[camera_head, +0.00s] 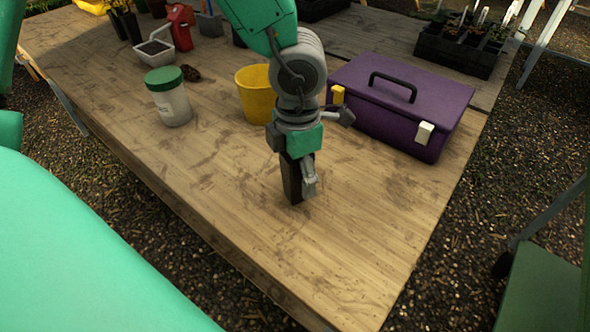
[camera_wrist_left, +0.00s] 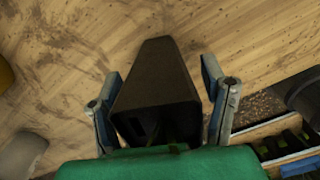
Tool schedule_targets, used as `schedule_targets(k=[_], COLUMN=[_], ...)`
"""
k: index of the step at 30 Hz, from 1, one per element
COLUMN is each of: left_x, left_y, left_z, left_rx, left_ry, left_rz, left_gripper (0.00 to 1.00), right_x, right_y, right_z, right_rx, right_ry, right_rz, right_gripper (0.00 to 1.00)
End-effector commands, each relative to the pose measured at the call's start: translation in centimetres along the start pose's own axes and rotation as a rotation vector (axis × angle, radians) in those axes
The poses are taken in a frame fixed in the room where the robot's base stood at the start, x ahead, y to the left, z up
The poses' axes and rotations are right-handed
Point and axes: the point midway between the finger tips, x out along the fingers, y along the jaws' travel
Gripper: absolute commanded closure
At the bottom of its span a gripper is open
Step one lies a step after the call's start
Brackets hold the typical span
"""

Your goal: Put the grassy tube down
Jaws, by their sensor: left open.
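The grassy tube, a dark square tapered tube (camera_head: 290,178), stands upright on the wooden table near its front right part. Its base appears to rest on the boards. My left gripper (camera_head: 301,180) comes down over it from above, with its fingers open on either side of the tube. In the left wrist view the tube (camera_wrist_left: 155,75) lies between the two spread fingers of the gripper (camera_wrist_left: 160,85), with a visible gap on the right side. A little green shows at its mouth; most of the grass is hidden by my gripper. My right gripper is not in view.
A purple toolbox (camera_head: 405,105) stands close behind on the right. A yellow pot (camera_head: 255,95) and a green-lidded jar (camera_head: 168,98) stand to the left. A black tray of plants (camera_head: 455,52) is at the back right. The table's front (camera_head: 330,265) is clear.

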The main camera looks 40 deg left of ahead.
Motion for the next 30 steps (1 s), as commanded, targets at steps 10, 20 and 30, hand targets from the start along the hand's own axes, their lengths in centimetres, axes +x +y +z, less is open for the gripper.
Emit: schedule_targets(k=[10, 20, 30], left_x=[-6.9, -11.4, -11.7], left_y=[0.2, 0.1, 0.2], left_z=[0.0, 0.0, -0.1], left_rx=[-0.001, 0.000, 0.000], left_ry=[-0.008, -0.004, -0.003], left_rz=[-0.005, -0.002, -0.002], left_gripper=[0.34, 0.34, 0.34], right_x=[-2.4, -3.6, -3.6], right_y=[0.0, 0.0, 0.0], right_z=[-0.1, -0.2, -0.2], right_rx=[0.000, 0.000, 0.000], right_ry=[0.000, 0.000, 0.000], right_rz=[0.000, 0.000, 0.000], right_gripper=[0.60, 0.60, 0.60])
